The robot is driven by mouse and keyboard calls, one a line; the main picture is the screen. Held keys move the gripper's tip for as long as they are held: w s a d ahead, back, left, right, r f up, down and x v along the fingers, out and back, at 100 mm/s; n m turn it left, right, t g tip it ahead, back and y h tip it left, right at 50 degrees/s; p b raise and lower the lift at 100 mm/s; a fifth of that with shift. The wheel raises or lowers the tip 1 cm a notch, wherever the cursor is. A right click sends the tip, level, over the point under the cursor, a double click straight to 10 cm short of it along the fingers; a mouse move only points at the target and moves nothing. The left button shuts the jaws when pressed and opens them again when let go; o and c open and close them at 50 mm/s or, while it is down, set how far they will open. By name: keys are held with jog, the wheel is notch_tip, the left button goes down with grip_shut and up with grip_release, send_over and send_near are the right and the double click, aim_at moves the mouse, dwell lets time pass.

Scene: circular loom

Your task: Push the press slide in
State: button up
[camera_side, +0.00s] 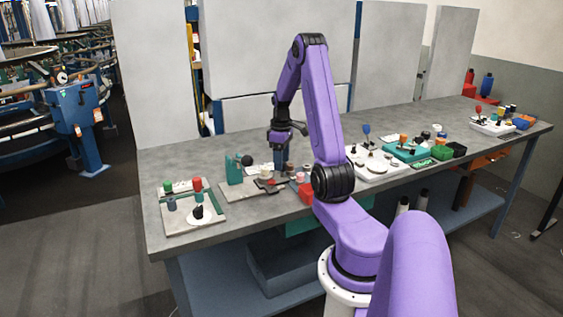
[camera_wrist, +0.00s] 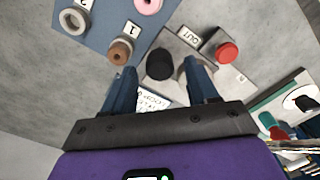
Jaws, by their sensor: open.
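My gripper (camera_side: 281,160) points down over the middle-left part of the bench in the side view. In the wrist view my gripper (camera_wrist: 160,69) has its two blue fingers apart, with nothing gripped. A round black knob (camera_wrist: 160,64) shows between the fingertips, with a grey rounded part beside the right finger. They are on a grey plate (camera_wrist: 240,86) with a label reading OUT (camera_wrist: 188,36) and a red knob (camera_wrist: 227,52). I cannot tell for sure which part is the press slide. In the side view a green upright block (camera_side: 234,170) with a black ball (camera_side: 247,160) stands left of my gripper.
A blue panel (camera_wrist: 97,32) with numbered labels and round pegs lies at the upper left of the wrist view. Bare bench (camera_side: 160,165) shows at the back left.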

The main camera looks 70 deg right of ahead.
jog(key=shift+f, duration=0.55)
grip_shut()
dwell(1.1)
